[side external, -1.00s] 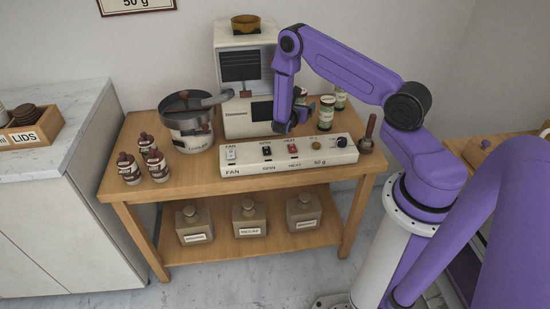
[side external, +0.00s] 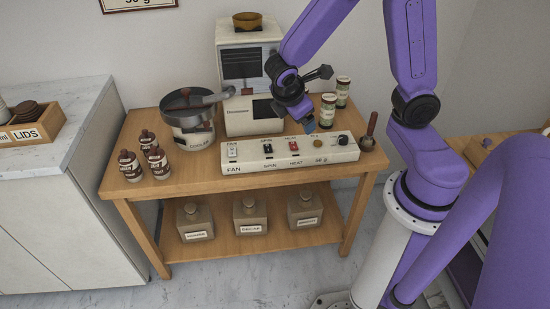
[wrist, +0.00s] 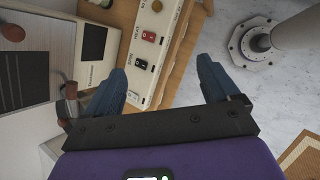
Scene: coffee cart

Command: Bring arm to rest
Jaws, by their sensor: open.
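My gripper (side external: 303,113) is above the back of the control panel, toward its right half. In the wrist view its two blue fingers (wrist: 164,75) are spread wide with nothing between them. The cream control panel (side external: 240,163) lies along the table's front, with switches labelled FAN, SPIN and HEAT and a dark knob at the right. The red HEAT switch (side external: 293,146) and black SPIN switch (side external: 268,148) show in both views. The panel also runs below my left finger in the wrist view (wrist: 158,62). My upper arm is folded upright.
Several brown bottles (side external: 130,168) are at the table's left. Two labelled cans (side external: 328,110) and a wooden-handled tool (side external: 369,135) are at the right. Jugs stand on the lower shelf (side external: 270,236).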

